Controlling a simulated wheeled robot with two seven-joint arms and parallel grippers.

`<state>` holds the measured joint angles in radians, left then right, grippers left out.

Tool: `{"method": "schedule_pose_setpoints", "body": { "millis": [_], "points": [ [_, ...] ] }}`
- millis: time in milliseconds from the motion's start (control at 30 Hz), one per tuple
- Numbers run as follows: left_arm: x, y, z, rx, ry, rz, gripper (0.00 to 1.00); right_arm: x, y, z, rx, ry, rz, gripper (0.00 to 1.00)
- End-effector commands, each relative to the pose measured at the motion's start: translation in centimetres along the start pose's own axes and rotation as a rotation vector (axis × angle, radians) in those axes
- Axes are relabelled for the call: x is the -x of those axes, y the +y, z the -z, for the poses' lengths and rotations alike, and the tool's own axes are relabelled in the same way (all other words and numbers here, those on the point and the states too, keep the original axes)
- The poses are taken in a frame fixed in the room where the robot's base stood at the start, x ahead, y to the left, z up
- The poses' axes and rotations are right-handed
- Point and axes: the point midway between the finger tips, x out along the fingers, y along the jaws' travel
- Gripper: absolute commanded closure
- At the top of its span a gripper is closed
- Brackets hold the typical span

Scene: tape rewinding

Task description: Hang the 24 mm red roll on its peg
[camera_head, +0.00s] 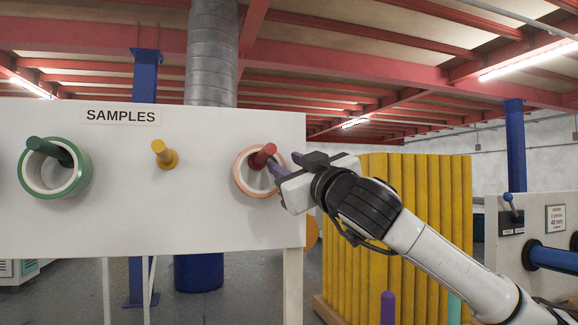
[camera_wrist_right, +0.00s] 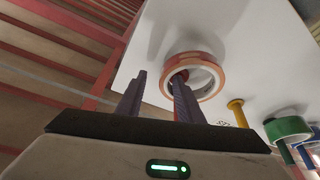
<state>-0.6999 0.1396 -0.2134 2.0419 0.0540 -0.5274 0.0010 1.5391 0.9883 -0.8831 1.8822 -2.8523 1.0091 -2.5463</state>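The red roll (camera_head: 238,176), a thin pale ring with an orange-red outer edge, is around the red peg (camera_head: 262,156) at the right end of the white board (camera_head: 210,215). The peg shows in the upper part of its opening. In the right wrist view the roll (camera_wrist_right: 205,95) is close to the board face. My right gripper (camera_head: 284,162) is at the roll's right side. Its two fingers are apart, with the roll's near rim seeming to lie between them in the wrist view; contact cannot be told. My left gripper is not in view.
The board, labelled SAMPLES (camera_head: 120,116), also carries an empty yellow peg (camera_head: 164,154) and a green roll (camera_head: 82,178) on a green peg (camera_head: 50,151). Yellow slats (camera_head: 440,210) stand behind my right arm. A panel with a lever (camera_head: 511,206) stands at far right.

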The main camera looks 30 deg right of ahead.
Motion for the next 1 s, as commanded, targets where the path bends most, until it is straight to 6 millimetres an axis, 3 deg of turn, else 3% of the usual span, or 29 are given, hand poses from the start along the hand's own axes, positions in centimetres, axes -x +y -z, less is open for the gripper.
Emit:
{"method": "schedule_pose_setpoints", "body": {
  "millis": [200, 500, 700, 1000],
  "points": [
    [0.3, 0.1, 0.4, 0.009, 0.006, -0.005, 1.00, 0.1, 0.0, -0.1, 0.001, -0.001, 0.000, 0.67],
    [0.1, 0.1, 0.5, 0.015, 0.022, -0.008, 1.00, 6.2, 0.0, -0.1, 0.003, 0.002, 0.000, 0.67],
    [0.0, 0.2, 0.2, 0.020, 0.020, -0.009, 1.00, 9.3, 0.0, -0.1, 0.001, 0.001, -0.001, 0.67],
    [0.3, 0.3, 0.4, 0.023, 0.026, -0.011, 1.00, 10.3, 0.0, 0.0, 0.000, 0.000, 0.000, 0.67]
  ]
}}
